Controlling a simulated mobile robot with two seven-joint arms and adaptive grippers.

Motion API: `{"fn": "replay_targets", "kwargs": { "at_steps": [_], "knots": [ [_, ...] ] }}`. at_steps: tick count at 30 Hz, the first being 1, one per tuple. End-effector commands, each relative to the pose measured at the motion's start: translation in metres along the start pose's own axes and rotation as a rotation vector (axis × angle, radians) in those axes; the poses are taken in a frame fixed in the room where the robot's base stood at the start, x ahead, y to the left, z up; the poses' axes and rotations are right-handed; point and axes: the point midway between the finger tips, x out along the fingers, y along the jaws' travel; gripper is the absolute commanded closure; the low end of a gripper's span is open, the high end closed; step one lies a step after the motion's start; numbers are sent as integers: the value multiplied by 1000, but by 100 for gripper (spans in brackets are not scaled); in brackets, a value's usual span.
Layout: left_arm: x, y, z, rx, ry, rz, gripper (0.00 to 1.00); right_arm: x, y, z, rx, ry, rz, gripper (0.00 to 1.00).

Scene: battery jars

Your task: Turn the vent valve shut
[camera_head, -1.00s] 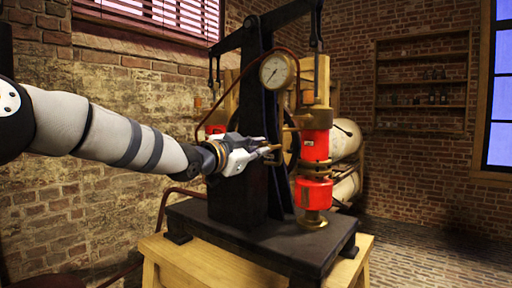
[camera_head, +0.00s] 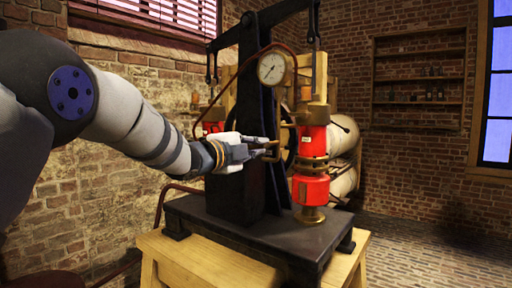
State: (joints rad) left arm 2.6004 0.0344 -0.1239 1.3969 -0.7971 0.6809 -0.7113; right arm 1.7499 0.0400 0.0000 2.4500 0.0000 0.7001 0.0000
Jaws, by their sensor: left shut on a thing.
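A black pump stand (camera_head: 250,130) stands on a dark base plate, with a round white gauge (camera_head: 271,68) and a red cylinder with brass fittings (camera_head: 313,143) at its right. A small brass valve handle (camera_head: 273,150) sticks out at the front of the stand, left of the red cylinder. My left gripper (camera_head: 271,149) comes in from the left and is shut on this handle at its fingertips. The fingers partly hide the handle, so its exact angle is hard to tell. My right gripper is not in view.
The base plate (camera_head: 205,213) rests on a wooden table (camera_head: 195,262). A second red cylinder (camera_head: 211,127) is partly hidden behind my left wrist. Pale rolls (camera_head: 343,135) lie on a rack behind. The brick floor at right is clear.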

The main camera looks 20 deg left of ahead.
Motion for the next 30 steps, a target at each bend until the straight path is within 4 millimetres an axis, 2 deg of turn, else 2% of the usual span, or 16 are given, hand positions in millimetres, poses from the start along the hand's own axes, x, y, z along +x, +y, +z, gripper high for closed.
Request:
{"fn": "replay_targets", "kwargs": {
  "at_steps": [10, 26, 27, 30],
  "knots": [
    [0, 0, 1, 127, -2, 0, 100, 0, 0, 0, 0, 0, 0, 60],
    [0, 0, 1, 150, -3, -1, 100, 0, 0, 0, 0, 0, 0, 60],
    [0, 0, 1, 150, -3, -1, 89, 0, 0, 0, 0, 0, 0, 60],
    [0, 0, 1, 149, -2, -1, 71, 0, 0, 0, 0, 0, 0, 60]
  ]
}}
